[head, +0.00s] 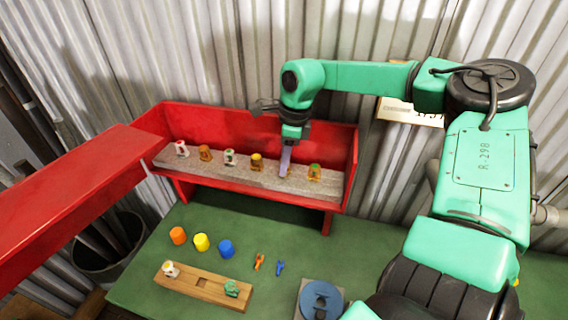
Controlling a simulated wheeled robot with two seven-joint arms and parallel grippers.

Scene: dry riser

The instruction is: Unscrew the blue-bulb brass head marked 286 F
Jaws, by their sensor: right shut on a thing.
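My right gripper (285,160) reaches down into the red open-fronted box (345,150), over the row of small heads on its grey shelf (270,180). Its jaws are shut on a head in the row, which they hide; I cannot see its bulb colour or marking. Left of the jaws stand a brass head with a yellow bulb (257,162), a white one with green (229,158), a brass one with orange (205,153) and a white one with red (181,149). Right of them is a brass head with green (314,173). My left gripper is out of view.
On the green table are orange (178,236), yellow (201,242) and blue (226,248) caps, a wooden block (190,285) holding two heads, small orange (259,262) and blue (280,268) tools, and a blue round-topped fixture (322,297). A red beam (70,195) crosses at left.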

